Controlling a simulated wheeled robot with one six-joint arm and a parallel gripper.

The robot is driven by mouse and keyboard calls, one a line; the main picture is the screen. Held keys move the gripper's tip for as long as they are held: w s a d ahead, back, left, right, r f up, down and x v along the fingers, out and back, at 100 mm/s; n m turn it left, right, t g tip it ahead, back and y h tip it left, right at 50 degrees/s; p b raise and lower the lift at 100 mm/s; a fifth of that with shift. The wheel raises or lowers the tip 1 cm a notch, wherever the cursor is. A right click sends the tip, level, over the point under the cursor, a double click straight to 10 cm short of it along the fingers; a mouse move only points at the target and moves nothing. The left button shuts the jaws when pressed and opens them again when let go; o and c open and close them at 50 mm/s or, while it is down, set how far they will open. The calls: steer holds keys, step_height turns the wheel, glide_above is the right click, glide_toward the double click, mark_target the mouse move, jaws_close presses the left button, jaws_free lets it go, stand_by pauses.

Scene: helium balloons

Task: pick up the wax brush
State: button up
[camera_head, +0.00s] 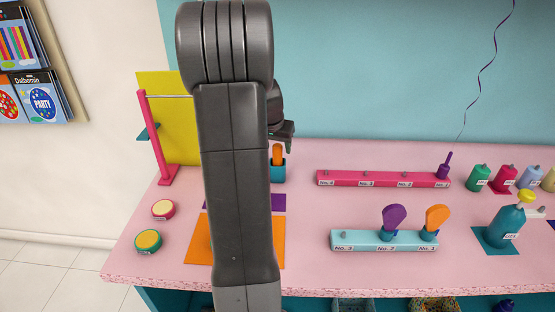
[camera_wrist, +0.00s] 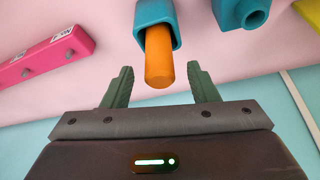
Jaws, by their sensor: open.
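An orange handle (camera_head: 277,154), which I take to be the wax brush, stands up out of a teal holder (camera_head: 278,174) on the pink table, just right of my arm. Its lower end is hidden inside the holder. In the wrist view the orange handle (camera_wrist: 159,60) pokes out of the teal holder (camera_wrist: 156,18) toward me. My gripper (camera_wrist: 159,69) is open, with one green finger on each side of the handle's end and a gap on both sides. In the head view only the dark wrist part shows above the handle; the fingers are not clear there.
A pink numbered rack (camera_head: 380,180) and a light blue rack (camera_head: 360,241) with two paddles stand to the right. Several bottles (camera_head: 506,225) are farther right. A yellow panel (camera_head: 168,118) and two round tins (camera_head: 148,240) are left of my arm. Orange mat (camera_head: 199,245) lies beneath my arm.

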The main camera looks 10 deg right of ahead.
steer(key=shift+x, duration=1.55)
steer(key=c, duration=1.1)
steer(key=shift+o, duration=0.2)
step_height(320, 180, up, 10)
